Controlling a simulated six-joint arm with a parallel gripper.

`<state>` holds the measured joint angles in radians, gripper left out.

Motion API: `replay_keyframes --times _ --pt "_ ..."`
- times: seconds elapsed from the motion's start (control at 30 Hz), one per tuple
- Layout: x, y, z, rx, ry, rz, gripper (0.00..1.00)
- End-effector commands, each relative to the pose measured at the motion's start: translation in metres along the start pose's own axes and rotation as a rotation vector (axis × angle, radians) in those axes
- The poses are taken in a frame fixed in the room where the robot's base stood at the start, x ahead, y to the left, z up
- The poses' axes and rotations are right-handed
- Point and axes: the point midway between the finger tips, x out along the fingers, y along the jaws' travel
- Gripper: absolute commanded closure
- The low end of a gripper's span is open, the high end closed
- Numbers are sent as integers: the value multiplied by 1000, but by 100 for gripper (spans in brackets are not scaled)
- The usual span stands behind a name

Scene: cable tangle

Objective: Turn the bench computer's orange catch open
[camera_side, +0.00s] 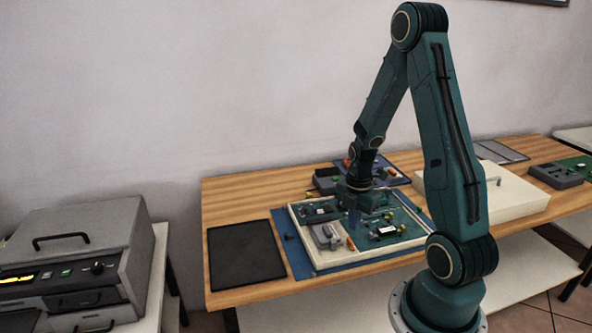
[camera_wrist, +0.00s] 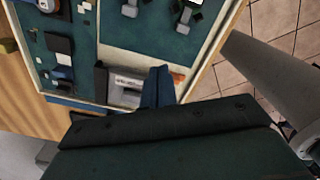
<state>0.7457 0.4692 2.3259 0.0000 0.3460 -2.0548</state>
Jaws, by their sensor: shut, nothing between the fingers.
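The bench computer is an open cream-framed case (camera_side: 300,247) with a green board and several parts, lying on a blue mat. It also fills much of the wrist view (camera_wrist: 204,70). A small orange piece, likely the catch (camera_side: 350,244), lies beside a grey-white module (camera_side: 327,236) near the front left. In the wrist view the orange piece (camera_wrist: 179,78) shows just right of my blue fingers, near the grey-white module (camera_wrist: 126,86). My gripper (camera_side: 354,222) points down over the case, its fingers (camera_wrist: 158,72) shut together and empty. Whether they touch the catch cannot be told.
A black pad (camera_side: 245,255) lies left of the case. Behind the case are a dark box (camera_side: 326,180) and a blue tray (camera_side: 385,176) with small parts. A cream lid with a handle (camera_side: 515,195) lies to the right. A grey instrument (camera_side: 75,250) stands at far left.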

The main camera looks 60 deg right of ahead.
Motion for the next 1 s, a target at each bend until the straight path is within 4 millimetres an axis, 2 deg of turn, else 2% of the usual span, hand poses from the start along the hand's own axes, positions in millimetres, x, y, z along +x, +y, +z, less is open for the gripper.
replay_keyframes --times 0.4,0.87,1.0 --pt "-33 0 0 0 0 0 100" --pt "-38 0 -1 4 -1 2 100" --pt "-46 2 -7 34 -6 13 100"
